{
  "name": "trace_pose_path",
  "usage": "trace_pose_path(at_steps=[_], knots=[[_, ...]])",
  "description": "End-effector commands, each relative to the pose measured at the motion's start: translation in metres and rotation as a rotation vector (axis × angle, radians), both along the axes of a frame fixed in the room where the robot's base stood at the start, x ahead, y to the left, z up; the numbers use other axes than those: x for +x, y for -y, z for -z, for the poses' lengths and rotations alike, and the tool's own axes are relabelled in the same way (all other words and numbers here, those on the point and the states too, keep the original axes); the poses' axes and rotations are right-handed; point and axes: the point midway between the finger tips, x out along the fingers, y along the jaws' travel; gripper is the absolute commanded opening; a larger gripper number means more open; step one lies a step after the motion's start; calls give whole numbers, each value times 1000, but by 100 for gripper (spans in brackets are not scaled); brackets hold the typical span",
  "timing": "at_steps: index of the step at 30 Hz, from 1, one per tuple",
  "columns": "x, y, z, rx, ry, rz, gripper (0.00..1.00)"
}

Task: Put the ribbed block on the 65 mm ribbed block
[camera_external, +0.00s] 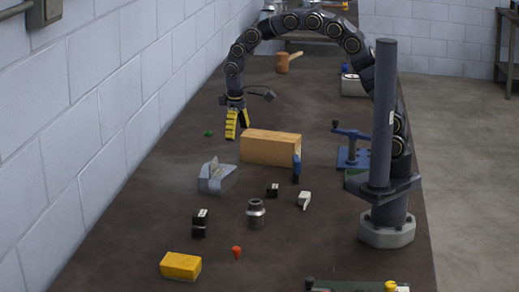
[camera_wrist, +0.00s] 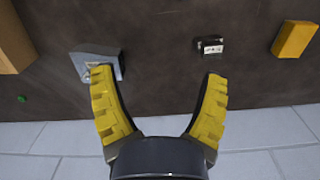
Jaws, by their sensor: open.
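A dark block with a white label (camera_external: 200,215) stands left of centre on the bench in the external view. It looks like one piece above another dark part (camera_external: 199,231); I cannot tell whether they are stacked or apart. This dark shape also shows in the wrist view (camera_wrist: 211,45), right of centre. A smaller dark block with a light top (camera_external: 272,190) lies farther right. Ribs and sizes are too small to read. My gripper (camera_external: 237,133) is open and empty above the far left of the bench, beside the wooden block. Its yellow fingers (camera_wrist: 155,76) are spread in the wrist view.
A wooden block (camera_external: 270,148), grey angled part (camera_external: 216,178), metal cylinder (camera_external: 255,213), white piece (camera_external: 304,199), blue clamp (camera_external: 352,148), yellow block (camera_external: 181,265) and red piece (camera_external: 236,252) are scattered around. A mallet (camera_external: 288,61) lies at the back. The wall borders the left.

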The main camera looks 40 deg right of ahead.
Motion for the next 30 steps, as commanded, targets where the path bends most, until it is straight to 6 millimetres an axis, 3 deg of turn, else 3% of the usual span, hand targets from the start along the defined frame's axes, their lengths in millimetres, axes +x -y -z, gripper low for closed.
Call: trace_pose_path(at_steps=[1,6,12,18,21,25,30], knots=[[-4,33,-18,-2,-1,55,75],[-41,123,-53,-15,-26,208,75],[-115,203,-74,-19,-70,376,75],[-187,244,-76,-22,-85,507,75],[-209,252,-73,-21,-93,545,75],[-224,255,-70,-21,-103,568,75],[-225,255,-70,-19,-103,569,75]])
